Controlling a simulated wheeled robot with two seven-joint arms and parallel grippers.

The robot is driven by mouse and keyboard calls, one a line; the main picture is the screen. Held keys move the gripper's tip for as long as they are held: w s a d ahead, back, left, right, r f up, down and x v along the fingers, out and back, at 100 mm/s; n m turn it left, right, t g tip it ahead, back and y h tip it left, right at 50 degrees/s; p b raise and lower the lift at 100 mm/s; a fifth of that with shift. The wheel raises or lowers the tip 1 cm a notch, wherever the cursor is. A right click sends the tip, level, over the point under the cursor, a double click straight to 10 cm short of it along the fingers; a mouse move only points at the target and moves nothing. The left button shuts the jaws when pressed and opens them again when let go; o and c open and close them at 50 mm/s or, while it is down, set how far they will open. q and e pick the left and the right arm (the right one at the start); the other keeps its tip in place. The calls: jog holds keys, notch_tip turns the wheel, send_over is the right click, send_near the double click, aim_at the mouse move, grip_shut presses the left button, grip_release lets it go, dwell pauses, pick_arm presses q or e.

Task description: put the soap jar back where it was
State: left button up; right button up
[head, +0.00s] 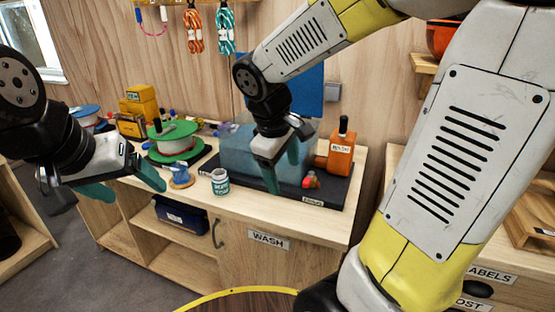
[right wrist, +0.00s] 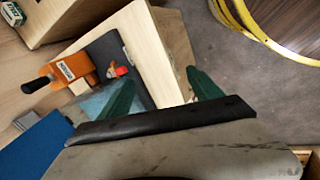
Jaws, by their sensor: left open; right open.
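A small white jar with a teal label (head: 220,182), which looks like the soap jar, stands upright on the wooden counter near its front edge, left of the dark tray. My right gripper (head: 281,166) is open and empty, right of the jar, in front of the clear blue basin (head: 234,141). Its fingers also show in the right wrist view (right wrist: 163,92).
An orange bottle (head: 341,152) with a black top and a small red-and-green item (head: 311,181) are on the dark tray (head: 327,194). A green spool (head: 174,145) and a small wooden-coloured stand (head: 180,176) are left of the jar. A yellow-rimmed round surface (head: 240,298) lies in front.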

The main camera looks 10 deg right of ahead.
jog(key=s+r+m+t+y, duration=0.3)
jog(key=s+r+m, duration=0.3)
jog(key=s+m, duration=0.2)
jog(key=shift+s+a+r+t+y, duration=0.15)
jog(key=shift+a+t+y, duration=0.2)
jog(key=shift+y, duration=0.45)
